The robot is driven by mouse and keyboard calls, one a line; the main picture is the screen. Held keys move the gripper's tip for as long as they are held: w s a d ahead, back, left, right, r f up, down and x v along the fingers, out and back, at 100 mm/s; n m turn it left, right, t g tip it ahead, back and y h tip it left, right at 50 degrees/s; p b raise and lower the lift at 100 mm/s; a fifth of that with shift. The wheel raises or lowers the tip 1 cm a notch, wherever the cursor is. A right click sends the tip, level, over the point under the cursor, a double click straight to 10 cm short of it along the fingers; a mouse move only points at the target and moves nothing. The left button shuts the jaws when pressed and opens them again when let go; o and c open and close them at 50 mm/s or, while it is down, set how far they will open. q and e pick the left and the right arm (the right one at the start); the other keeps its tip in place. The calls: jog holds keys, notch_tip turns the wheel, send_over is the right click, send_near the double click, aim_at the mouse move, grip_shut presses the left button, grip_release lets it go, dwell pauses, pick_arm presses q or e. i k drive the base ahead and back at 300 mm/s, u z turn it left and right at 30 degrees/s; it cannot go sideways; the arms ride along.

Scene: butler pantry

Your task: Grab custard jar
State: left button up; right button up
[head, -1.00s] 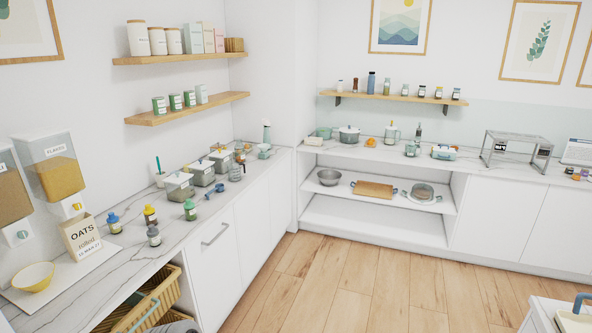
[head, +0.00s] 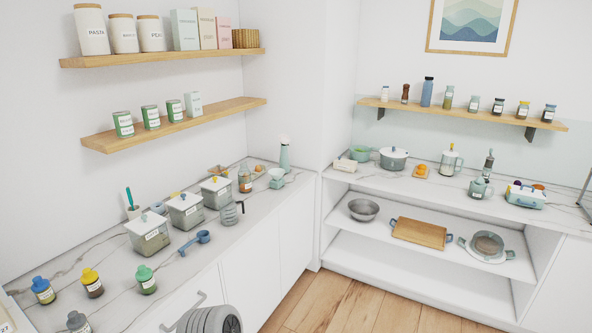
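No jar can be read as custard; the labels are too small. On the left counter stand small jars with a blue lid (head: 43,290), a yellow lid (head: 92,283), a green lid (head: 146,280) and a grey lid (head: 78,322), the last cut by the lower edge. On the right wall shelf stand more small jars: a green-lidded one (head: 474,103), a dark-lidded one (head: 498,106), a yellow-lidded one (head: 523,110) and another dark-lidded one (head: 549,113).
White-lidded canisters (head: 150,236) and a blue scoop (head: 196,242) lie along the left counter (head: 110,260). Cans (head: 123,124) stand on the lower left shelf. A pot (head: 394,160) and a teal dish (head: 525,196) sit on the right counter. Some floor (head: 335,305) is clear.

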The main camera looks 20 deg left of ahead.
aim_at(43, 290)
jog(key=u, duration=0.05)
jog(key=i, duration=1.35)
jog(key=u, duration=3.65)
